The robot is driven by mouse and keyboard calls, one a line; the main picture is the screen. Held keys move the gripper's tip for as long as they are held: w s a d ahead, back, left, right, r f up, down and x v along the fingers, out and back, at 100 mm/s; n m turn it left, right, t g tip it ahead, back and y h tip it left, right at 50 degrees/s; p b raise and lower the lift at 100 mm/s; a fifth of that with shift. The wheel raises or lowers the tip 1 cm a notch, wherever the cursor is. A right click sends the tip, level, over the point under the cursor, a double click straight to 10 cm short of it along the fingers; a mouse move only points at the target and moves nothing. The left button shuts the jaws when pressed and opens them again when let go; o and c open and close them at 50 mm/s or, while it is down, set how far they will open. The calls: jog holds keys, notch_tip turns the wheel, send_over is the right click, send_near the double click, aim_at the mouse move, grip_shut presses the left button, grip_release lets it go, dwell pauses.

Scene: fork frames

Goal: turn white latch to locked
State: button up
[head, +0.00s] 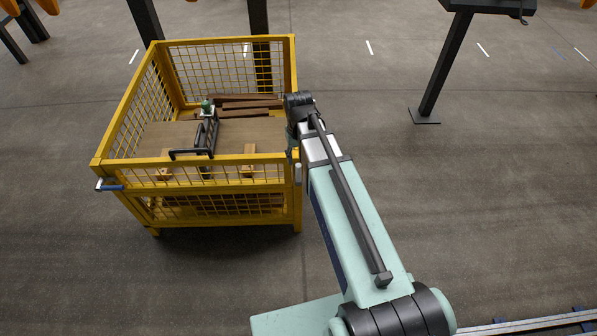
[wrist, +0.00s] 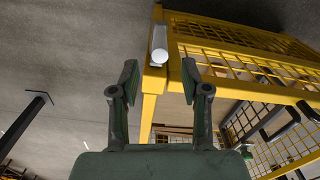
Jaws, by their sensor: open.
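The white latch (wrist: 159,44) shows in the wrist view as a short white bar with a round end, set at the corner of the yellow mesh crate (wrist: 215,24). In the head view the white latch (head: 298,174) is a small pale piece at the crate's front right corner, beside my arm. My gripper (wrist: 160,80) is open, its two dark green fingers apart on either side of the crate's corner post. The latch appears in line with the gap, toward the fingertips; I see no contact. In the head view my gripper is mostly hidden behind my wrist.
A blue-handled latch (head: 110,187) is on the crate's front left corner. The crate holds brown boards (head: 250,104), a black handled frame (head: 205,137) and a small green item (head: 207,106). A dark post (head: 445,65) stands at right.

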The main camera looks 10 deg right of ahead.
aim_at(299, 172)
notch_tip(299, 172, down, 9)
jog(key=shift+r, duration=0.1)
dwell(0.3)
grip_shut()
